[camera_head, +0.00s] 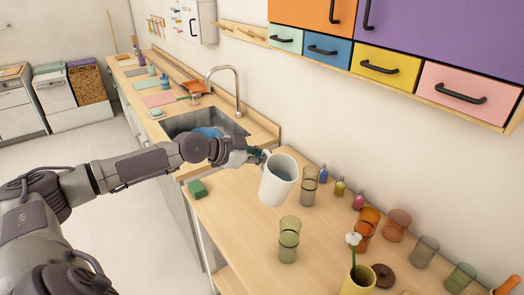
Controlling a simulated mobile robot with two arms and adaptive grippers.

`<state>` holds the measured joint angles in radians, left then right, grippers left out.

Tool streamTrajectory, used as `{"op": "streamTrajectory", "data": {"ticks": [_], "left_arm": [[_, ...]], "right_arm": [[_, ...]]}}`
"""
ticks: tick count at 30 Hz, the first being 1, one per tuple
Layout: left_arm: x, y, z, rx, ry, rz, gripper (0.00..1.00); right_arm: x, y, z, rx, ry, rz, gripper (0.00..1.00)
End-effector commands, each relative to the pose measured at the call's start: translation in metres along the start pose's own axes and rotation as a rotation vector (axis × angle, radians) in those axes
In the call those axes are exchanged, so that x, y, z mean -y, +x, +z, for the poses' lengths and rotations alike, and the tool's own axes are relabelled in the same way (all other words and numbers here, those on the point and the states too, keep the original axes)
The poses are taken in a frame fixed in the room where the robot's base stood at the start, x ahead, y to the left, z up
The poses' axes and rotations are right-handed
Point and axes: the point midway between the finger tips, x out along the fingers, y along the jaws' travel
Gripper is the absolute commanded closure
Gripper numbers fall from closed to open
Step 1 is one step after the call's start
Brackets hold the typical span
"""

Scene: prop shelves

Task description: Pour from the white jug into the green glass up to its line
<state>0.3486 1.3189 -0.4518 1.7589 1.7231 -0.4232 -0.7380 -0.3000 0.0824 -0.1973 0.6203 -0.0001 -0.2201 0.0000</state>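A white jug (276,186) is in the air above the wooden counter, tilted a little, with its open mouth facing up and a grey-blue inside. My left gripper (257,157) is at the jug's upper left side and appears shut on it; the fingertips and handle are hard to make out. A yellow-green see-through glass (289,241) stands upright on the counter, below and slightly right of the jug, apart from it. A darker line runs around its upper part. Another green glass (461,277) stands at the lower right. My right gripper is out of view.
A grey-brown glass (309,188) stands just right of the jug. Small bottles, orange glasses (366,226) and a grey glass (424,250) line the wall. A yellow vase (358,282) with a white flower stands in front. A green sponge (197,189) lies at the left edge.

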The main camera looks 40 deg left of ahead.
Motion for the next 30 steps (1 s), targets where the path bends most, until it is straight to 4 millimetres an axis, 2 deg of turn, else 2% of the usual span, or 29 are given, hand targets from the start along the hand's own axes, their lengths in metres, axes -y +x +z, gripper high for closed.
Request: {"op": "streamTrajectory", "data": {"ticks": [4,27,30], "left_arm": [[-0.002,-0.003,-0.009,-0.001,0.024,-0.009,1.00],[-0.001,-0.008,-0.021,0.037,0.208,-0.084,1.00],[-0.001,-0.009,-0.022,0.047,0.259,-0.106,1.00]], "right_arm": [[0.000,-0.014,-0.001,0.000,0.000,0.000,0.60],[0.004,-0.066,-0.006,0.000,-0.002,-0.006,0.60],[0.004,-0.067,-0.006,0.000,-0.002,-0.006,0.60]]}}
